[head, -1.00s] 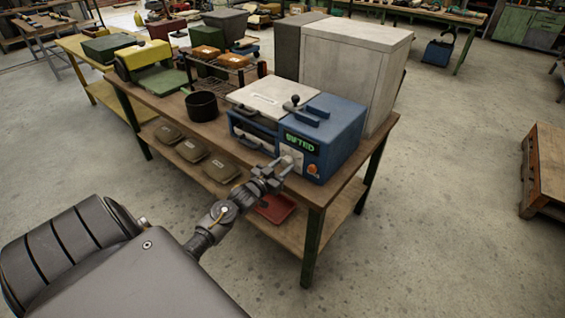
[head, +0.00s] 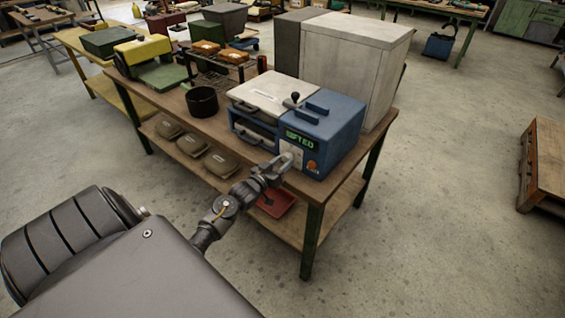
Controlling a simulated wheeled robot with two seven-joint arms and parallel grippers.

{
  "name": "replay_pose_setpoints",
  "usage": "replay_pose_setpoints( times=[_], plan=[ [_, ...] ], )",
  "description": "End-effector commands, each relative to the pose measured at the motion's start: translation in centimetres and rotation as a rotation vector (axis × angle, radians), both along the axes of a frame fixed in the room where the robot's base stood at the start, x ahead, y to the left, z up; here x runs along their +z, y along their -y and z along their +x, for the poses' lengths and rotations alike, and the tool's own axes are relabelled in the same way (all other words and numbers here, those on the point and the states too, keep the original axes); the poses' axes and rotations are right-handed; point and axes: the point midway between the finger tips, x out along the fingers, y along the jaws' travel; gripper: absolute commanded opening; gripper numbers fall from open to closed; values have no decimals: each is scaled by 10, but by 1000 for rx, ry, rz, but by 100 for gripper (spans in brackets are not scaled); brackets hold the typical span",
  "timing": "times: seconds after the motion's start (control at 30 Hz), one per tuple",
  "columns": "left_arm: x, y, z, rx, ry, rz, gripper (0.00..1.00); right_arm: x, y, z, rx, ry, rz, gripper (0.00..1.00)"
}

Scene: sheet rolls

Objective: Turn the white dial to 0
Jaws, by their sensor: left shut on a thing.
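The white dial (head: 288,157) is on the front of the blue machine (head: 336,128), below a green lit display (head: 300,139) that reads "SIFTED". My left gripper (head: 283,163) is at the machine's front, shut on the dial, and its fingers hide much of it. The dial's marks are too small to read. An orange knob (head: 312,165) sits just right of the dial. My right gripper is not in view.
The machine stands near the front right corner of a wooden workbench (head: 205,127). A white lidded box part (head: 270,91), a black pot (head: 202,101) and a tall grey cabinet (head: 350,60) stand close by. A red tray (head: 276,203) is on the shelf below.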

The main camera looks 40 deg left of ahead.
Motion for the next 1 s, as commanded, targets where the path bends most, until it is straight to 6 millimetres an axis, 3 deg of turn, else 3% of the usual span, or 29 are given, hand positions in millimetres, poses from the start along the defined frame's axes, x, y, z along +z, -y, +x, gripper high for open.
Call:
replay_pose_setpoints(
  times=[0.07,0.1,0.23,0.5,0.63,1.0],
  plan=[
    [-1,1,0,-1,-3,-2,15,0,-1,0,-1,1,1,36],
    [-1,1,0,-1,-3,-2,43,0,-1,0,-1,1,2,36],
    [-1,1,0,0,-2,-1,59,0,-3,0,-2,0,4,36],
    [0,0,-1,0,0,0,59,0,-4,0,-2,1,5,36],
    [-2,0,-10,1,-2,1,59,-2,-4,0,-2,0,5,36],
    [-3,2,-80,0,-2,1,59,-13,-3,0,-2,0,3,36]
  ],
)
